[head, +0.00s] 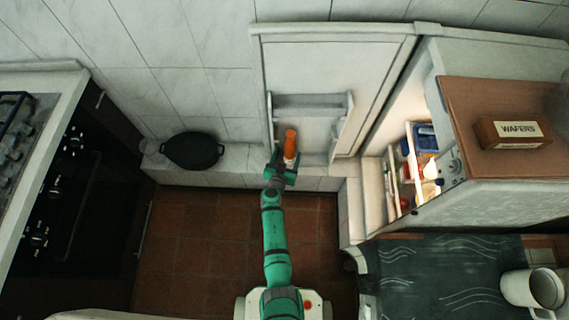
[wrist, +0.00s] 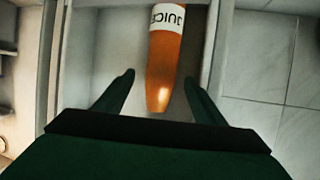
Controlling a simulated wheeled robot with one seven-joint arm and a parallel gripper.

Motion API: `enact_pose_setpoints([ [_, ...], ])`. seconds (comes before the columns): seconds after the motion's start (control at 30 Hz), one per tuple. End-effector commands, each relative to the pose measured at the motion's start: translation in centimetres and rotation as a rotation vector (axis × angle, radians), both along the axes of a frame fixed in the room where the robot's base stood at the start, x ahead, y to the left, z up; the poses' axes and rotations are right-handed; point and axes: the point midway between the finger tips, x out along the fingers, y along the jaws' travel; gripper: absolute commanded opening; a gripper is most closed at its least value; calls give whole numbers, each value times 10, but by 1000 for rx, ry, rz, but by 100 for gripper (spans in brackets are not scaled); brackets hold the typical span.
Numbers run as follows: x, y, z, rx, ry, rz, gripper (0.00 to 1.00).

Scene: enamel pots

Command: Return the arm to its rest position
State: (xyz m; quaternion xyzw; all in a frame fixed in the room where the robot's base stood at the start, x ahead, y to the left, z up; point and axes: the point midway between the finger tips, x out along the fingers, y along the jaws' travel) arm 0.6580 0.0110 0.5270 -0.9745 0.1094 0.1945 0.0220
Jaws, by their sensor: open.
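My gripper (head: 281,161) is on my green arm, stretched forward to the open fridge door in the head view. In the wrist view my gripper (wrist: 160,85) has its two dark fingers spread apart. An orange juice bottle (head: 290,145) with a white label is at the fridge door's lower shelf, just beyond my gripper. In the wrist view the juice bottle (wrist: 165,65) reaches down between the fingers, with visible space on both sides. Nothing is gripped. The bottle's far end is cut off in the wrist view.
The fridge door (head: 335,65) stands open, with stocked fridge shelves (head: 420,155) at right. A wafers box (head: 513,132) lies on the fridge top. A dark pan (head: 192,151) sits on a ledge left of my arm, near the stove (head: 60,180). A white mug (head: 535,288) is at lower right.

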Motion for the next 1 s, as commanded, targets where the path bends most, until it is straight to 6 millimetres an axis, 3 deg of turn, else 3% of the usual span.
enact_pose_setpoints([
  [0.33,-50,14,22,2,-3,4,69],
  [0.87,-67,13,28,2,1,-1,69],
  [1.0,-96,13,23,12,27,20,69],
])
